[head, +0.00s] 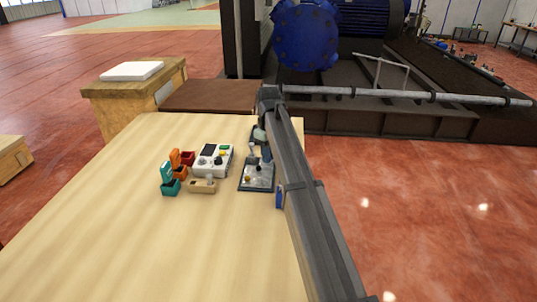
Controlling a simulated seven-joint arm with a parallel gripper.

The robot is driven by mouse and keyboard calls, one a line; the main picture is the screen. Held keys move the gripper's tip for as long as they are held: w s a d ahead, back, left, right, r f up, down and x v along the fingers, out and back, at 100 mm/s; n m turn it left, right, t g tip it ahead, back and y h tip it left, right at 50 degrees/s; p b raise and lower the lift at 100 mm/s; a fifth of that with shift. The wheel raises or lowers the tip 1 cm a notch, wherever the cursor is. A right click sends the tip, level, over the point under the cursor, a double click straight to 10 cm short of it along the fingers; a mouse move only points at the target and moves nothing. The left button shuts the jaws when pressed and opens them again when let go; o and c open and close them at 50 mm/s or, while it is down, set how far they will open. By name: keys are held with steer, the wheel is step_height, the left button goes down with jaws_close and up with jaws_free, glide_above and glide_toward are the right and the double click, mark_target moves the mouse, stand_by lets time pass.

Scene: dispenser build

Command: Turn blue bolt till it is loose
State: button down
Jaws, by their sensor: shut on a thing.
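A dark-framed plate (257,177) with a grey metal top lies near the right edge of the wooden table. Small dark and yellow parts show on it. My arm comes up from the bottom right and bends down over the far end of this plate. My gripper (256,156) is small and partly hidden beside the arm, with its fingers low at the plate. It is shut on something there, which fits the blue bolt. The bolt itself is too small and covered to make out clearly.
A white control box (214,161) with knobs stands left of the plate. Teal (170,187), orange and red bins stand further left, with a small tan block (202,187) in front of the box. The near table (150,250) is clear.

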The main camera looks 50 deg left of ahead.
steer(key=n, duration=0.6)
steer(key=shift+n, duration=0.3)
stand_by(0.4)
steer(key=c, duration=1.1)
jaws_free()
steer(key=shift+o, duration=0.2)
step_height(320, 180, up, 14)
steer(key=shift+f, duration=0.1)
